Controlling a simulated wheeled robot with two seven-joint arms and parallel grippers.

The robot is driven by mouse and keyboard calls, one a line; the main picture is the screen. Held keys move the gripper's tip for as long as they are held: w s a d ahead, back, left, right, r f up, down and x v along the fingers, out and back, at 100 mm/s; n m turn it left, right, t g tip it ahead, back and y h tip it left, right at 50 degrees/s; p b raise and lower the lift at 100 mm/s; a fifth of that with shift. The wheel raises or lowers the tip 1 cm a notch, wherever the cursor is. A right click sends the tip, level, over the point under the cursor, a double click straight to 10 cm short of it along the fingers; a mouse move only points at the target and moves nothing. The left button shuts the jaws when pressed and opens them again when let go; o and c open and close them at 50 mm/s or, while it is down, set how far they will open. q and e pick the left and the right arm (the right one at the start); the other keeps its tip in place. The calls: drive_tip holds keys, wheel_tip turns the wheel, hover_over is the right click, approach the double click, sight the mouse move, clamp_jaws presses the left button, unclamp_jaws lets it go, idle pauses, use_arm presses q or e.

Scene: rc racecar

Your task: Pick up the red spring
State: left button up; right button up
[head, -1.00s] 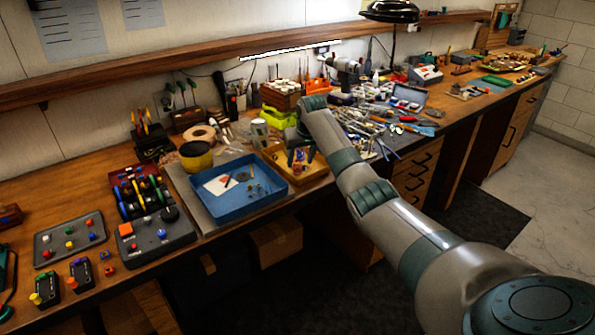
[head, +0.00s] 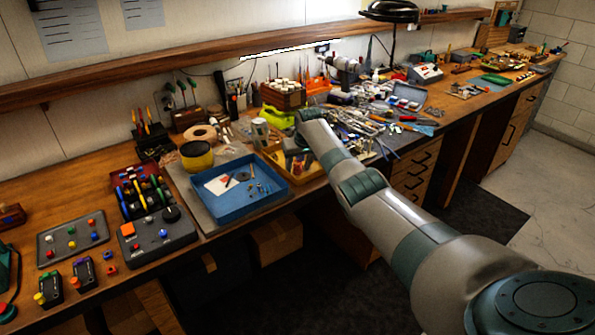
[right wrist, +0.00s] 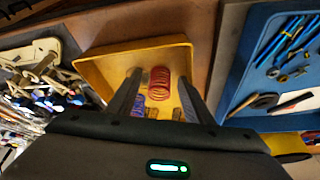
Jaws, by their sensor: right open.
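The red spring (right wrist: 160,84) lies in a yellow tray (right wrist: 101,72) in the right wrist view. My right gripper (right wrist: 160,77) is open, with one finger on each side of the spring in that view. I cannot tell how high the fingertips are above the tray floor. In the head view my right gripper (head: 296,154) is over the yellow tray (head: 312,175), and the spring cannot be made out there. A purple spring (right wrist: 139,105) lies beside the red one, partly behind a finger. My left gripper is not in view.
A blue tray (head: 228,213) with small tools stands left of the yellow tray in the head view. Many loose tools (head: 365,130) cover the bench to the right. A wooden box of jars (head: 283,95) and a bright green item (head: 277,117) stand behind.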

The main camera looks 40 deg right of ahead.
sight(298, 174)
drive_tip(key=shift+c, duration=0.3)
drive_tip(key=c, duration=1)
drive_tip(key=shift+r, duration=0.15)
drive_tip(key=shift+c, duration=0.2)
drive_tip(key=shift+r+b, duration=0.35)
drive_tip(key=shift+r, duration=0.25)
wheel_tip(298, 174, up, 2)
drive_tip(key=shift+w+r+b, duration=0.1)
drive_tip(key=shift+r+b, duration=0.15)
drive_tip(key=shift+b, duration=0.35)
drive_tip(key=s+d+r+b, duration=0.1)
drive_tip(key=s+d+r, duration=0.1)
drive_tip(key=s, duration=0.3)
drive_tip(key=s+d+r+b, duration=0.2)
drive_tip(key=s+d+r, duration=0.1)
drive_tip(key=s+r, duration=0.2)
drive_tip(key=shift+s, duration=0.35)
drive_tip(key=shift+r+p, duration=2.4)
drive_tip(key=shift+p, duration=0.3)
